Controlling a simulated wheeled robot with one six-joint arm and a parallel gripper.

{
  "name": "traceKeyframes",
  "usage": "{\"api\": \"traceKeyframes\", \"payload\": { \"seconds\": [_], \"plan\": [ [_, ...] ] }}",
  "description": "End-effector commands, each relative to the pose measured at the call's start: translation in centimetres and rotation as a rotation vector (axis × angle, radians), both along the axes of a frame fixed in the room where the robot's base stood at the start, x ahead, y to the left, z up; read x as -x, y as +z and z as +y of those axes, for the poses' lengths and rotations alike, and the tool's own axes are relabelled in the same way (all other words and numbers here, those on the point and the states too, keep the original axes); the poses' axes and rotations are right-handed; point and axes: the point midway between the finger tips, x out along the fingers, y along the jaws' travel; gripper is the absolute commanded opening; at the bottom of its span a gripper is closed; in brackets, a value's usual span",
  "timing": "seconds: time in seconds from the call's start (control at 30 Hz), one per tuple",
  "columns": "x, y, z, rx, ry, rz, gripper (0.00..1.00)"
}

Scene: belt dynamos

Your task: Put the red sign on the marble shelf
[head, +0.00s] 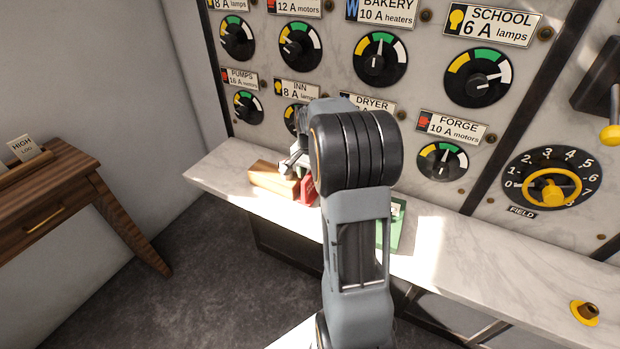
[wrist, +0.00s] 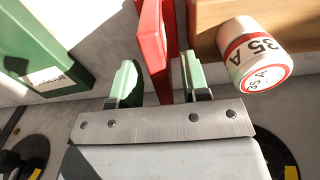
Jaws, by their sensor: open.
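The red sign (head: 308,190) is on the marble shelf (head: 440,262), just right of a wooden block and partly hidden by my arm in the head view. In the wrist view the red sign (wrist: 152,48) looks like two thin upright panels side by side. My gripper (wrist: 160,72) is open, with its pale green fingertips on either side of the near part of the sign. A gap shows at the left finger; I cannot tell whether the right finger touches. In the head view my gripper (head: 293,162) is mostly hidden behind my wrist.
A wooden block (head: 268,178) and a white-and-red 35 A fuse (wrist: 254,56) are close right of the sign in the wrist view. A green box (wrist: 42,48) stands left of it. The panel of dials rises behind the shelf. A wooden side table (head: 60,190) stands left.

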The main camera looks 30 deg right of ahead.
Motion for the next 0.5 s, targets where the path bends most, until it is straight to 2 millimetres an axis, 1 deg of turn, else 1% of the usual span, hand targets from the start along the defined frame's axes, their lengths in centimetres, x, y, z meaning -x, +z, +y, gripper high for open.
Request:
{"api": "traceKeyframes", "payload": {
  "seconds": [0.03, 0.1, 0.3, 0.5],
  "plan": [
    [0.0, 1.0, 0.0, 0.002, 0.000, -0.005, 0.42],
    [-0.1, 2.5, 0.0, 0.002, 0.000, -0.005, 0.42],
    [0.0, 6.3, 0.0, 0.002, 0.000, -0.003, 0.42],
    [0.0, 8.9, 0.0, 0.000, 0.000, -0.001, 0.42]
  ]
}}
